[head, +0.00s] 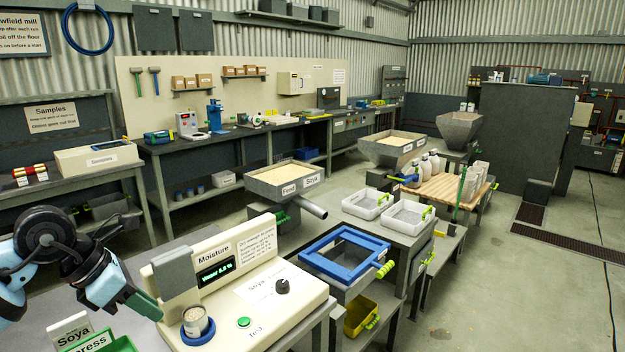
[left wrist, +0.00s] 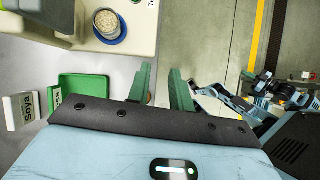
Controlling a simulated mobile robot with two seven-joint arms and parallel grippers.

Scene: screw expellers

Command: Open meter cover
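The cream moisture meter (head: 290,290) stands on the near bench, with a lit display, a green button and a dark knob. Its grey cover (head: 178,272) stands up at the meter's left end, behind a blue-rimmed cup of grain (head: 198,325). The cup's top is uncovered. The cup (left wrist: 107,25) and part of the grey cover (left wrist: 45,9) show in the left wrist view. My left gripper (head: 146,305) is just left of the cup and cover. Its green fingers (left wrist: 163,88) are apart with nothing between them. My right arm shows in the left wrist view; its fingers cannot be made out.
A green tray (head: 110,345) and a white Soya card (head: 70,332) lie at the near left, below my left gripper. A blue frame (head: 345,252) sits to the right of the meter. A feed hopper (head: 285,180) stands behind it. Open floor lies to the right.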

